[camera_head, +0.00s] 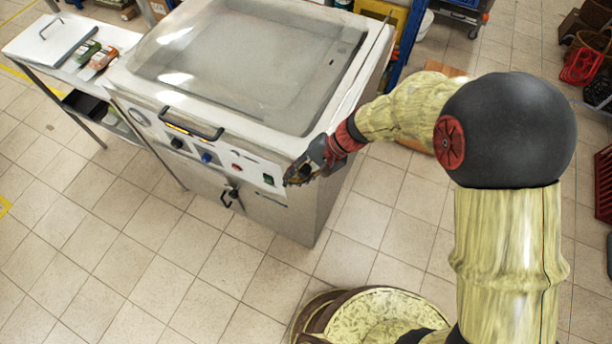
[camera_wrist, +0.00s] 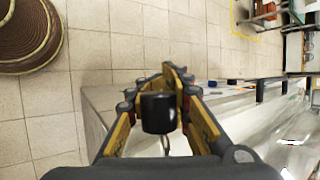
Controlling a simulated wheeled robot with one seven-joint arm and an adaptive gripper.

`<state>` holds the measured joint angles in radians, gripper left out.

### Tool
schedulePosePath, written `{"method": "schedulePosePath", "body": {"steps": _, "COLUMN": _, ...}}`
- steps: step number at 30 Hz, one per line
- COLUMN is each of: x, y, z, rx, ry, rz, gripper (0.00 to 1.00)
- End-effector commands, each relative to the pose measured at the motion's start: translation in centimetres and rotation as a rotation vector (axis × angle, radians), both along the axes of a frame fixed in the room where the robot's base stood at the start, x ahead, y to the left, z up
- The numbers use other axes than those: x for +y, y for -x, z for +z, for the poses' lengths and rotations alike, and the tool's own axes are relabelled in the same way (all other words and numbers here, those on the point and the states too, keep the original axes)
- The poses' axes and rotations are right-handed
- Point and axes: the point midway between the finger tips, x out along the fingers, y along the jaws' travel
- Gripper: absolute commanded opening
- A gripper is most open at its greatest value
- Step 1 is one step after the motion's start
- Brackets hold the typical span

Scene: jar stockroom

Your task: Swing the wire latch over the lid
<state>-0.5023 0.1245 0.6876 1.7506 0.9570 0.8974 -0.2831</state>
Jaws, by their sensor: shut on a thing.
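A steel machine (camera_head: 225,160) stands at the upper left of the head view, its broad lid (camera_head: 340,105) lying flat on top with a large see-through window. My gripper (camera_head: 296,176) is at the machine's front right corner, just below the lid's level. In the wrist view my gripper (camera_wrist: 172,82) is shut on a black cylindrical grip (camera_wrist: 158,112). A thin pale wire-like piece (camera_wrist: 165,145) shows below the grip; I take these as the wire latch. The fingers hide much of it, and I cannot tell whether it touches the lid.
A black bar handle (camera_head: 192,126) and several knobs are on the machine's front. A side table (camera_head: 45,50) with packets stands at the left. The tiled floor (camera_head: 150,235) in front is clear. A round brown-rimmed object (camera_wrist: 25,35) shows in the wrist view.

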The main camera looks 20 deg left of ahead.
Motion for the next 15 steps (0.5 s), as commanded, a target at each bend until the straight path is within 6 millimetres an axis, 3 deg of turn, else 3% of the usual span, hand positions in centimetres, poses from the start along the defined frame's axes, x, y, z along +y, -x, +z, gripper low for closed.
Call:
{"method": "schedulePosePath", "body": {"steps": 1, "x": 0.9, "y": 0.1, "z": 0.8, "rx": 0.002, "ry": 0.041, "rz": 0.008, "gripper": 0.0}}
{"method": "schedulePosePath", "body": {"steps": 6, "x": 2.8, "y": -0.1, "z": 0.6, "rx": 0.014, "ry": 0.16, "rz": 0.005, "gripper": 0.0}}
{"method": "schedulePosePath", "body": {"steps": 15, "x": 5.2, "y": -0.3, "z": 0.2, "rx": 0.015, "ry": 0.154, "rz": 0.001, "gripper": 0.0}}
